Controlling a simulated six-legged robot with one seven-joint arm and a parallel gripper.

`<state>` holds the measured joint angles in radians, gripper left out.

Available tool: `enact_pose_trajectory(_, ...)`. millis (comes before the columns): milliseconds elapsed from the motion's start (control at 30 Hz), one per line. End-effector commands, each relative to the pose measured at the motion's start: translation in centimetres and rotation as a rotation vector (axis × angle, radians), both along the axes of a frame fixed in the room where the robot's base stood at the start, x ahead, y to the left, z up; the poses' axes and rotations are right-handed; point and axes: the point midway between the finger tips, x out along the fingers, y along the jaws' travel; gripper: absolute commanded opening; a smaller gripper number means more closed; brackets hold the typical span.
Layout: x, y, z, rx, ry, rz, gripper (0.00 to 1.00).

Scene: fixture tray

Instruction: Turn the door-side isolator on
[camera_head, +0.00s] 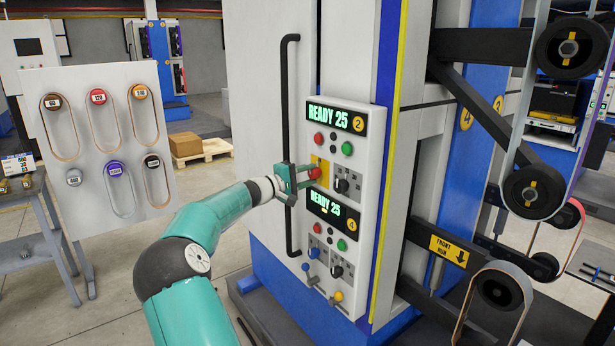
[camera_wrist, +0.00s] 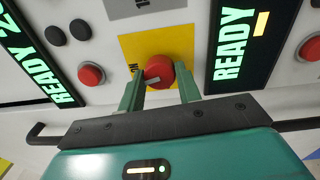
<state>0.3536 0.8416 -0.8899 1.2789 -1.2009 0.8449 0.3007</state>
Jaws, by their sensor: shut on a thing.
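A red rotary knob (camera_head: 314,173) sits on a yellow plate (camera_head: 323,160) in the upper half of the white control panel, on the side toward the black door handle. My gripper (camera_head: 301,175) is at this knob. In the wrist view, my two green fingers (camera_wrist: 160,90) stand on either side of the red knob (camera_wrist: 166,67) and are shut on it. A grey bar shows on the knob's face, tilted slightly from horizontal in that view. Part of a black label shows at the plate's edge, partly covered by a finger.
A black knob (camera_head: 341,186) on a grey plate is just right of the yellow plate. Two green READY 25 displays (camera_head: 335,117) lie above and below. A blue-tipped lever (camera_head: 306,267) sits lower. The tall black door handle (camera_head: 288,90) runs close to my gripper.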

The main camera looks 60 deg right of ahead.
Motion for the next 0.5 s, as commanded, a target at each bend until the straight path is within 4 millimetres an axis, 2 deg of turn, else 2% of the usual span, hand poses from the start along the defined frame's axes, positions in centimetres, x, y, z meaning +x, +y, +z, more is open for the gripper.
enact_pose_trajectory(200,0.12,0.04,-0.05,-0.063,-0.123,0.001,0.11)
enact_pose_trajectory(500,0.11,0.04,-0.02,-0.107,-0.209,0.001,0.11)
